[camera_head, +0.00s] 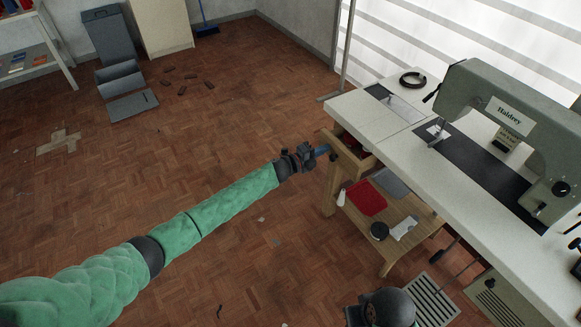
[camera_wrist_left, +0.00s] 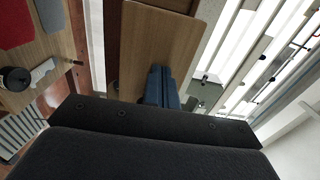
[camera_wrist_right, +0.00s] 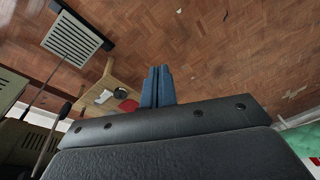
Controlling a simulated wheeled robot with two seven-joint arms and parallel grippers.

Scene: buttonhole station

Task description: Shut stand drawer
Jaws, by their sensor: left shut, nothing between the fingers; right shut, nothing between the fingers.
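The wooden stand (camera_head: 385,262) is at the left end of the sewing table. Its drawer (camera_head: 352,164) sticks out at the top, partly open, with something dark and red inside. My left gripper (camera_head: 323,151) is shut and empty, its blue fingertips at the drawer's front; I cannot tell whether they touch. In the left wrist view the shut fingers (camera_wrist_left: 162,88) point at a flat wooden panel (camera_wrist_left: 155,45), which seems to be the drawer front.
The white table (camera_head: 460,185) with the grey-green sewing machine (camera_head: 520,100) stands above and right of the drawer. A red tray (camera_head: 366,197) and a black round item (camera_head: 379,231) lie on the stand's lower shelf. A grilled pedal (camera_head: 434,301) is at the front. The left floor is mostly clear.

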